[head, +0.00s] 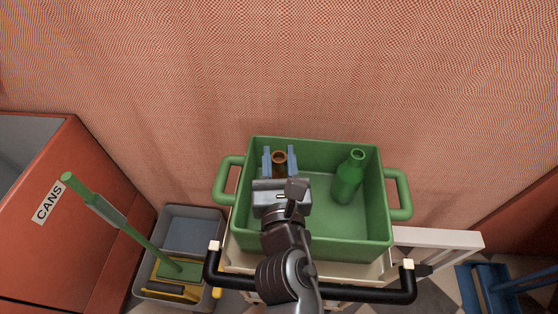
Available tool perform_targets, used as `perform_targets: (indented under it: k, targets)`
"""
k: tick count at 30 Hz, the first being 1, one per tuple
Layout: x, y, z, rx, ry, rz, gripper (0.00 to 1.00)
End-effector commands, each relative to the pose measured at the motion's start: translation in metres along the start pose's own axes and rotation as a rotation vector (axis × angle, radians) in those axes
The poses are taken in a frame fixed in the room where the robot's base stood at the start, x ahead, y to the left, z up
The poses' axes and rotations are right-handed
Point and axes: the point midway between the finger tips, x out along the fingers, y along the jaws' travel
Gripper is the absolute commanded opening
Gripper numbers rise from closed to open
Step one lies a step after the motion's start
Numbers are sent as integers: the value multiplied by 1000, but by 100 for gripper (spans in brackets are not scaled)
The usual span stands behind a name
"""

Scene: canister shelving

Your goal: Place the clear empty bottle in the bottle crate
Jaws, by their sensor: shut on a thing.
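A green crate (314,248) with two side handles stands on a pale cart near the wall. My gripper (280,162) is over the left part of the crate, with its blue fingers on both sides of a brown bottle (279,157). It is shut on this bottle, whose open neck shows between the fingers. The rest of the bottle is hidden by my gripper, so I cannot tell whether it touches the crate floor. A green bottle (347,182) is inside the crate at the right, leaning slightly. I see no clear bottle.
A red bin marked CANS (50,225) stands at the left. A grey mop bucket (190,232) with a green-handled mop (135,234) is beside the cart. A blue object (490,290) is at the lower right. The crate's front right floor is bare.

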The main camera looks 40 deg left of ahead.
Motion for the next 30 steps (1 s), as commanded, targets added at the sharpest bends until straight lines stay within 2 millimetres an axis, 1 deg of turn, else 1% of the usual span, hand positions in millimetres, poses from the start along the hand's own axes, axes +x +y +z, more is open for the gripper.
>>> perform_targets:
  k: [3,16,19,20,27,28,30]
  targets:
    - [0,0,1,0,-1,0,0]
    - [0,0,-11,1,-1,0,0]
    - [0,0,-11,0,-1,1,0]
    - [0,0,-11,0,0,0,35]
    - [0,0,-11,0,0,0,58]
    - [0,0,-11,0,0,0,60]
    - [0,0,-11,0,0,0,60]
